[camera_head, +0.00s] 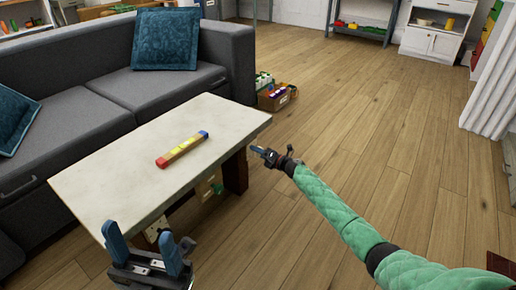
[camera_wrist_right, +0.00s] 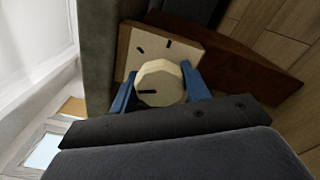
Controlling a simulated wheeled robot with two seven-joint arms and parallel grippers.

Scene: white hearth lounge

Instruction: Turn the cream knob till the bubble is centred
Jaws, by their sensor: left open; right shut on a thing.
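A spirit level (camera_head: 183,149) with a red end, a blue end and yellow in the middle lies on the pale tabletop (camera_head: 105,185). Its bubble is too small to make out. The cream knob (camera_wrist_right: 160,78) shows in the right wrist view, with a dark mark on its face, in front of a light plate (camera_wrist_right: 188,48) with black marks. My right gripper (camera_wrist_right: 158,76) is shut on the knob, one blue finger on each side. In the head view my right gripper (camera_head: 258,151) is beside the table's right end; the knob is not discernible there. My left gripper (camera_head: 138,231) is open and empty at the table's near edge.
A grey sofa (camera_head: 75,85) with teal cushions runs along the table's far side. A box of bottles (camera_head: 276,96) stands on the floor beyond the table. The wooden floor (camera_head: 370,120) to the right is mostly clear.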

